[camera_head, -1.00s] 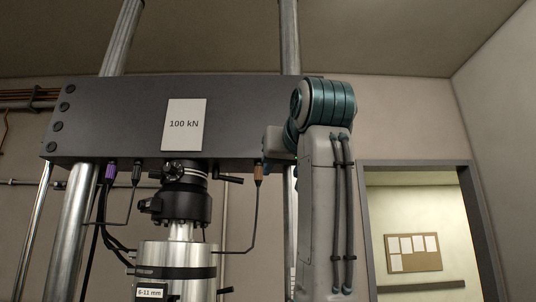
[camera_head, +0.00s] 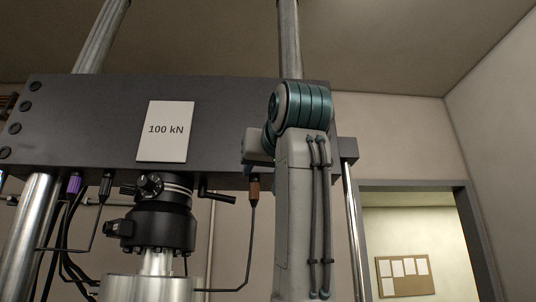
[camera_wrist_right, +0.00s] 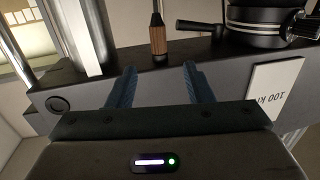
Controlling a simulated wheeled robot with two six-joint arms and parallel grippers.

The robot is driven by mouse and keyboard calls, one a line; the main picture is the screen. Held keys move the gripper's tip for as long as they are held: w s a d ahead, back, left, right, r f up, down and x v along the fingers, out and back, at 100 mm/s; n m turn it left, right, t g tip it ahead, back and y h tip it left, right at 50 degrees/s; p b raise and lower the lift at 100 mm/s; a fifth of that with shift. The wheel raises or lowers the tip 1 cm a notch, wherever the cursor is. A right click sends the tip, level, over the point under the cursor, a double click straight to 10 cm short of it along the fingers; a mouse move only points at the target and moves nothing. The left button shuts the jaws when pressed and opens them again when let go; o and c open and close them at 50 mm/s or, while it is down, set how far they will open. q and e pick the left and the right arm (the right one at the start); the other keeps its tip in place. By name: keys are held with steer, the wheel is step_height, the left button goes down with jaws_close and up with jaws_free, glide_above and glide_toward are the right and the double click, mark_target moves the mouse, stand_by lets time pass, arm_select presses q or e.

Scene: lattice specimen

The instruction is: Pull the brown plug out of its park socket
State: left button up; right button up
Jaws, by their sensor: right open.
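The brown plug (camera_head: 254,189) hangs upright under the lower edge of the dark crosshead (camera_head: 225,125), with a dark cable running down from it. Its park socket is hidden above it. In the right wrist view the brown plug (camera_wrist_right: 158,41) shows just past the fingertips, in line with the gap between them. My right gripper (camera_wrist_right: 160,70) is open, its two blue fingers apart with nothing between them. In the head view my right arm stands just right of the plug and mostly hides the gripper. My left gripper is not in view.
A purple plug (camera_head: 74,184) and a black plug (camera_head: 105,186) hang at the left. A black clamp handle (camera_head: 217,196) sticks out close to the brown plug. The load cell (camera_head: 158,225) and steel columns (camera_head: 28,235) stand nearby. Open room lies right, towards the doorway.

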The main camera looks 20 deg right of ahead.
mark_target(255, 185)
steer(key=w, duration=0.2)
steer(key=w+p, duration=0.1)
steer(key=w, duration=0.1)
steer(key=w+p, duration=0.1)
steer(key=w, duration=0.2)
steer(key=shift+w+d+f, duration=0.1)
steer(key=shift+f, duration=0.25)
steer(key=shift+s+r, duration=0.1)
steer(key=shift+s, duration=0.15)
steer(key=shift+w, duration=0.3)
steer(key=c, duration=0.7)
jaws_close()
